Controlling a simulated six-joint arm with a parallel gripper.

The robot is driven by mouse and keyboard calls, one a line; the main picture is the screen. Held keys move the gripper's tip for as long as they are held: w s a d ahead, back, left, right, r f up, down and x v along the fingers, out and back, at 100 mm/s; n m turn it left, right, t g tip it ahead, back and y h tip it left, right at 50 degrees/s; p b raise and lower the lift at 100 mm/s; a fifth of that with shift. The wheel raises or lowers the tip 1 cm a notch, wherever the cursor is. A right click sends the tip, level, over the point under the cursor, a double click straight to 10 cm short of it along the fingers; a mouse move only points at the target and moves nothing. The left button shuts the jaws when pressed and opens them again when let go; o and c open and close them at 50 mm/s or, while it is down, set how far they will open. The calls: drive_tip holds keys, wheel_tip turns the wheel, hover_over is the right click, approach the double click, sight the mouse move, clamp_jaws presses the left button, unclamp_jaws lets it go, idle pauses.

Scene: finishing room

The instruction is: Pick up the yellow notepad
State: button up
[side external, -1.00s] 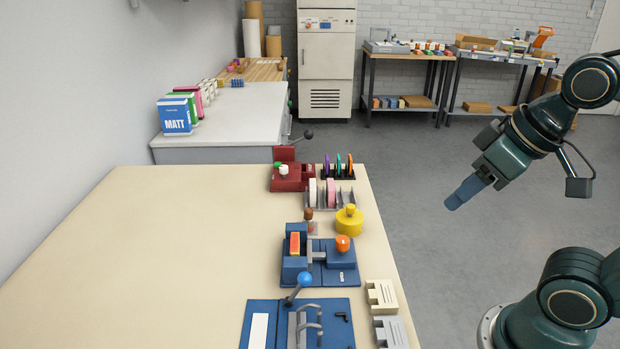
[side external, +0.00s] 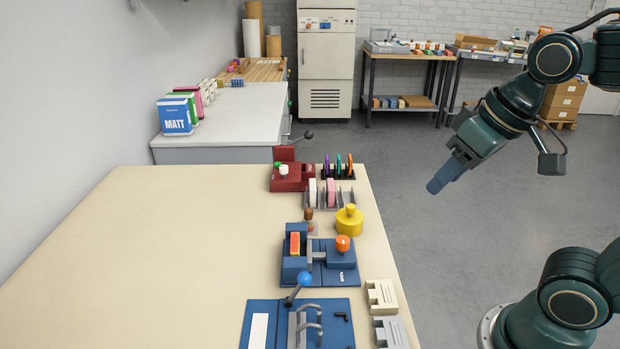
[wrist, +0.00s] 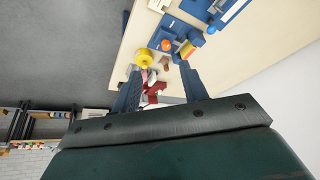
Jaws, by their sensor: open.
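A small upright block with yellow and orange-red faces (side external: 294,243) sits in the left part of a blue fixture (side external: 341,278) on the beige table. It is the closest match to a yellow notepad, but I cannot tell for sure. It also shows in the wrist view (wrist: 187,50). My gripper (side external: 438,184) is in the air right of the table, over the grey floor, well away from the block. In the wrist view its two fingers (wrist: 160,70) are apart with nothing held between them.
A yellow round pot (side external: 349,222) stands behind the fixture. Behind it are a grey rack (side external: 330,203) with white and pink pads and a red device (side external: 288,180). A blue board with a lever (side external: 263,305) lies in front. The table's left side (side external: 150,260) is clear.

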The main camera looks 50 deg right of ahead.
drive_tip(key=w+a+m+g, duration=0.2)
drive_tip(key=w, duration=0.6)
drive_tip(key=m+g, duration=0.3)
drive_tip(key=m, duration=0.3)
hover_over(295, 242)
wheel_tip(295, 242, down, 10)
drive_tip(key=shift+a+f, duration=0.2)
drive_tip(key=shift+a, duration=0.05)
drive_tip(key=shift+f, duration=4.3)
drive_tip(key=shift+f, duration=0.1)
drive_tip(key=shift+d+f, duration=0.2)
drive_tip(key=shift+f, duration=2.3)
